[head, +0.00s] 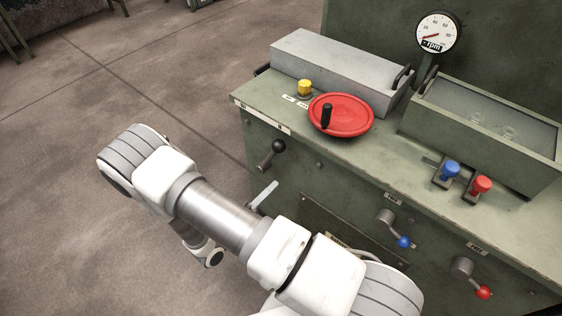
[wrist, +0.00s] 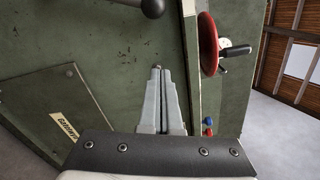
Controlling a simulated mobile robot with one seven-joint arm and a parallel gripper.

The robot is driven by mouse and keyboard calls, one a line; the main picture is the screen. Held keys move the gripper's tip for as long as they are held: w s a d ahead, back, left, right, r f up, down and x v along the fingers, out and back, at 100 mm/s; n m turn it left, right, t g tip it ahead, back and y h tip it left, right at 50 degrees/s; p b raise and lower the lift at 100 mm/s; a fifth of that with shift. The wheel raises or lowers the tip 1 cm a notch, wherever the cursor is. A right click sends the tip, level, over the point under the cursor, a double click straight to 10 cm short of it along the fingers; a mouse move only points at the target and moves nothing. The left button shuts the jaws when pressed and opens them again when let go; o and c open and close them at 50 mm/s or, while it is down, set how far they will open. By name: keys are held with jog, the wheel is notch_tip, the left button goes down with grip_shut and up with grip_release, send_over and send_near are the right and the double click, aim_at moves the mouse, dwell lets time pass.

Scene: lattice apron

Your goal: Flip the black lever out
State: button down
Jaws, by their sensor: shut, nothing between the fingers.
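The black lever (head: 278,146) has a round black knob on a short grey arm. It sits on the green cabinet's front face, near its left end, with the knob up and to the right of its pivot. In the wrist view the black knob (wrist: 152,8) shows at the top edge, partly cut off. My gripper (wrist: 160,70) is shut and empty, its pale fingers side by side. In the head view its fingertips (head: 273,186) show below the lever, apart from it, and my arm hides the rest of the gripper.
A red handwheel (head: 345,112) and a yellow knob (head: 304,88) stand on the cabinet top. Blue-tipped (head: 403,242) and red-tipped (head: 483,292) levers are on the front face to the right. Blue (head: 449,170) and red (head: 481,186) knobs stand above.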

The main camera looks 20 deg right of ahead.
jog(key=shift+a+f+n+t, duration=0.25)
jog(key=shift+f+n+t, duration=0.25)
jog(key=shift+f+n, duration=0.15)
jog(key=w+d+r+b, duration=0.1)
jog(key=w+d, duration=0.5)
jog(key=w, duration=0.3)
jog(key=shift+w+d+b, duration=0.25)
jog(key=shift+d+b, duration=0.05)
jog(key=shift+r, duration=0.1)
